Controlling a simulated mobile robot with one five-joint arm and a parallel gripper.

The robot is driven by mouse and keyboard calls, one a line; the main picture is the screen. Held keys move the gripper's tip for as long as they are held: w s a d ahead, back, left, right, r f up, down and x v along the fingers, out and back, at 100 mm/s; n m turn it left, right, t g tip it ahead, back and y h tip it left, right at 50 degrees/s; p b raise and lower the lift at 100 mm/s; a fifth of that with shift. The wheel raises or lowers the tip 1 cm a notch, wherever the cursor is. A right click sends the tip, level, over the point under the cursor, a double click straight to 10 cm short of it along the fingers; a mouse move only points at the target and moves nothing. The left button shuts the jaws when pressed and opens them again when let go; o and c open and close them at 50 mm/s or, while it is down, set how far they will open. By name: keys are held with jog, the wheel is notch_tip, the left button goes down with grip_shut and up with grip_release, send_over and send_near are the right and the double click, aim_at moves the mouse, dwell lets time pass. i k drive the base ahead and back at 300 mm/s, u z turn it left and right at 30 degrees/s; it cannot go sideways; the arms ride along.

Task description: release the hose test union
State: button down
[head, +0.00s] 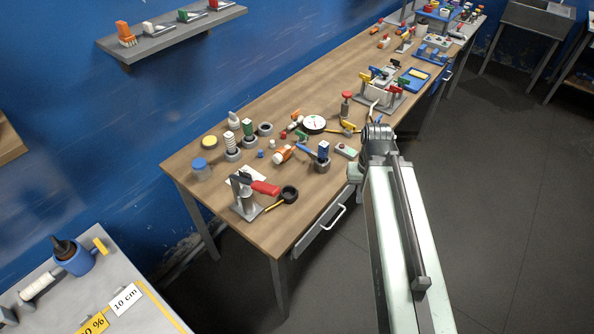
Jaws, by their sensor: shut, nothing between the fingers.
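I cannot single out the hose test union with certainty in the head view. Candidates on the near part of the long wooden bench are a white and orange fitting (283,153) lying on its side and a grey round holder (322,166) with a blue-topped piece. A yellow-handled piece (348,127) lies beside the white dial gauge (314,124). My arm reaches up from the bottom right to a grey joint beside the bench's right edge. My gripper cannot be made out; the arm's end is hidden behind that joint.
The wooden bench (225,102) runs away to the upper right. A red-handled clamp (262,187) stands at its near corner. A rack with coloured handles (382,95) stands farther back. A grey table (130,275) is at bottom left. The floor (490,200) on the right is clear.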

aim_at(283, 151)
jog(key=z, duration=0.05)
jog(key=k, duration=0.55)
jog(key=u, duration=2.85)
jog(key=k, duration=1.8)
jog(key=z, duration=0.9)
jog(key=i, duration=1)
